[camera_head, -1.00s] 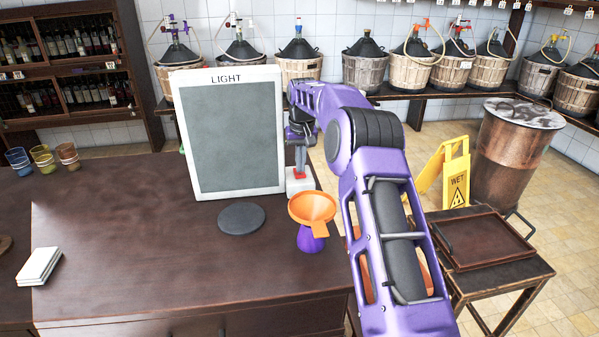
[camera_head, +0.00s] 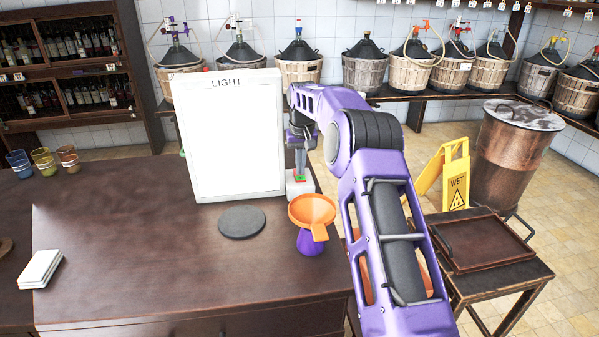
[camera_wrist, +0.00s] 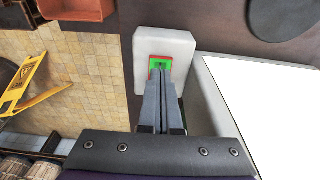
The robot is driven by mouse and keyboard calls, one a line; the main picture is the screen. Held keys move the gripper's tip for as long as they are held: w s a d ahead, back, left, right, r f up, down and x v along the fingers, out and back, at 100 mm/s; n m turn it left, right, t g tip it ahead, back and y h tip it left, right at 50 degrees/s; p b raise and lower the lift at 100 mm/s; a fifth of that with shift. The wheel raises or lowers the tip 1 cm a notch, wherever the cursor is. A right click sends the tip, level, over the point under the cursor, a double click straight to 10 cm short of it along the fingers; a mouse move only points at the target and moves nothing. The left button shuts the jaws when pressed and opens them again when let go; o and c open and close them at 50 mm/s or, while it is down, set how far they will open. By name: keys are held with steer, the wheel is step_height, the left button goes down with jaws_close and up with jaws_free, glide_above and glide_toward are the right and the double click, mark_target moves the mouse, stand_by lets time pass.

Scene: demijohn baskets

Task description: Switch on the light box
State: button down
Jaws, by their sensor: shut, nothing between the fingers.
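The light box (camera_head: 232,135), a framed upright panel marked LIGHT, stands on the dark counter, and its panel glows bright white. Its lit panel also shows at the right of the wrist view (camera_wrist: 275,110). Beside it on the right is a small white switch block (camera_wrist: 176,48) with a button (camera_wrist: 161,63) that shows green inside a red surround. My gripper (camera_wrist: 160,72) is shut and empty, pointing down with its fingertips at the button; they appear to touch it. In the head view my gripper (camera_head: 300,174) partly hides the button.
An orange funnel (camera_head: 312,210) on a purple base stands just in front of the switch block. A dark round disc (camera_head: 241,222) lies before the light box. Cups (camera_head: 43,160) and white tiles (camera_head: 40,269) are at the left. A side table with a tray (camera_head: 482,243) is at the right.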

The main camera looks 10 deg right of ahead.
mark_target(300, 178)
steer(key=shift+r+p, duration=1.1)
steer(key=shift+r, duration=1.9)
